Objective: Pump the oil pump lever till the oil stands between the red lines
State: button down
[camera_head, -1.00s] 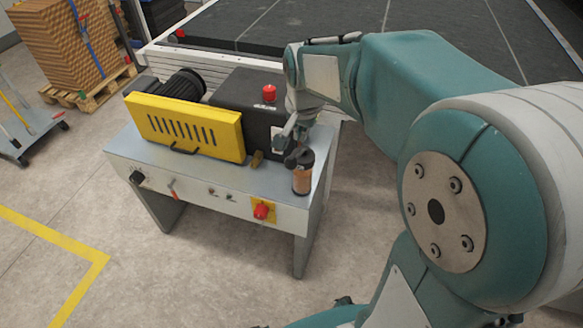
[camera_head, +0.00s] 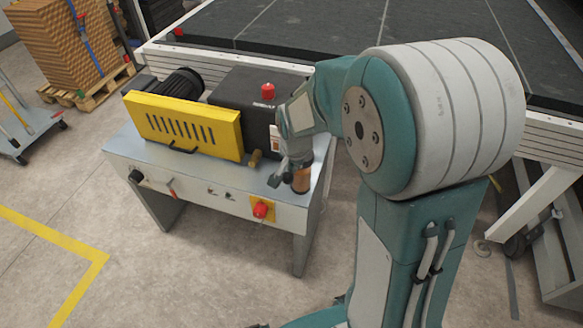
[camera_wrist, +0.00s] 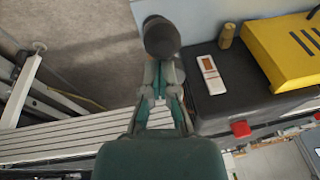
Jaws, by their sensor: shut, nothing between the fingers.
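My gripper (camera_head: 282,172) is shut and empty, pointing down over the bench's right end. In the wrist view my gripper (camera_wrist: 161,72) has its fingertips beside a round black top (camera_wrist: 161,37); I cannot tell whether they touch it. An orange-brown cylinder (camera_head: 301,182) stands at the bench corner, partly behind my gripper. A white plate (camera_wrist: 208,74) with an orange window and reddish marks is on the black housing (camera_wrist: 226,98); the oil level against the lines is too small to read. I cannot make out a separate lever.
The black housing (camera_head: 236,103) has a red cap (camera_head: 267,91) on top. A yellow slotted guard (camera_head: 184,125), a brass fitting (camera_head: 255,159) and a red knob (camera_head: 261,209) are on the bench (camera_head: 205,183). A large dark-topped platform lies behind. Floor is free in front.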

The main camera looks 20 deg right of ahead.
jog(key=shift+s+a+f, duration=0.15)
jog(key=shift+a+f, duration=0.1)
jog(key=shift+f, duration=0.05)
jog(key=shift+f, duration=0.15)
jog(key=shift+s+a+f, duration=0.1)
jog(key=shift+s+f, duration=0.05)
jog(key=shift+f, duration=0.3)
jog(key=shift+s+a+f, duration=0.1)
jog(key=shift+s+f, duration=0.05)
jog(key=shift+f, duration=0.25)
jog(key=shift+s+a+f, duration=0.1)
jog(key=shift+f, duration=0.55)
jog(key=shift+s+a+f, duration=0.1)
jog(key=shift+f, duration=0.5)
notch_tip(320, 180, down, 3)
jog(key=shift+r, duration=0.1)
jog(key=shift+s, duration=0.15)
